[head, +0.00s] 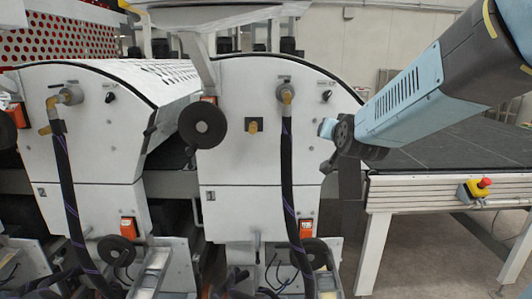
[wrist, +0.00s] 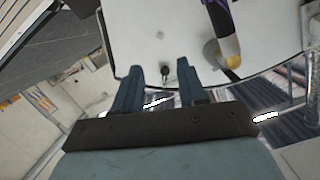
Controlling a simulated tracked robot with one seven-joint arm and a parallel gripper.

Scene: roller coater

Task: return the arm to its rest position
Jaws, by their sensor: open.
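My gripper (head: 328,147) is at the right of the head view, in front of the right edge of the right white machine panel (head: 240,140). In the wrist view my gripper (wrist: 158,72) has its two dark fingers apart with nothing held between them. A small black knob (wrist: 165,74) on the white panel shows in the gap between the fingers, beyond the tips. The same knob (head: 327,96) shows in the head view above and beside the gripper, and it appears apart from the fingers. My arm reaches in from the upper right.
A dark hose (head: 286,170) hangs from a fitting left of the knob. A black handwheel (head: 203,125) juts out between the panels. A dark conveyor table (head: 450,150) with a red emergency button (head: 484,182) stands right, under my arm. Floor shows at lower right.

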